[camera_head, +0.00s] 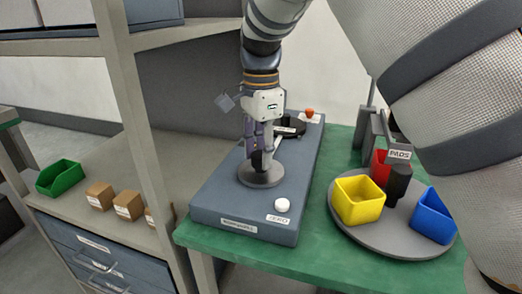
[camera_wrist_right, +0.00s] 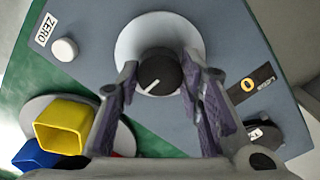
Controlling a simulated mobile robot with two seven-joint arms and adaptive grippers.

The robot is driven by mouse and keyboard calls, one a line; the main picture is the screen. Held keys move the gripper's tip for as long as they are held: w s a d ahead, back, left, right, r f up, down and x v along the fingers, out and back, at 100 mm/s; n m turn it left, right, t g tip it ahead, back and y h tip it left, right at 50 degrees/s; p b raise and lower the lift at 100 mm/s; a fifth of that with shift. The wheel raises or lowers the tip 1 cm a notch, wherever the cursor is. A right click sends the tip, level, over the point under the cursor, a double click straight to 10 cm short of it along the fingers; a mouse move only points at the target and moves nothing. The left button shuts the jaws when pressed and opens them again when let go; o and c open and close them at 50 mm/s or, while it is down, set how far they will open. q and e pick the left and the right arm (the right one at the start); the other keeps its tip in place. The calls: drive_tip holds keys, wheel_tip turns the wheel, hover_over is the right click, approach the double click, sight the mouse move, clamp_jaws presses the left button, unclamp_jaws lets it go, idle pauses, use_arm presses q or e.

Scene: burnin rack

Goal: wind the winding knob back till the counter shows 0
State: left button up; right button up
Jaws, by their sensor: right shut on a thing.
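The black winding knob (camera_wrist_right: 156,74) has a white pointer line and stands on a pale round disc (camera_wrist_right: 128,50) on the blue-grey box (camera_head: 215,207). My right gripper (camera_head: 259,158) reaches down over it. In the wrist view the two fingers (camera_wrist_right: 160,72) are on either side of the knob, shut on it. The pointer line slants to the lower left in that view. The counter (camera_wrist_right: 248,85) is a small dark window with a yellow digit that looks like 0. My left gripper is not in view.
A white button (camera_head: 282,204) beside a ZERO label sits on the box's near end. An orange knob (camera_head: 309,113) is at its far end. A grey turntable (camera_head: 375,239) with yellow, red and blue bins stands on the green table at right. A shelf post (camera_head: 140,120) rises at left.

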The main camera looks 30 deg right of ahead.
idle(0.3)
drive_tip(key=o, duration=1.2)
drive_tip(key=shift+c, duration=0.2)
wheel_tip(320, 180, up, 12)
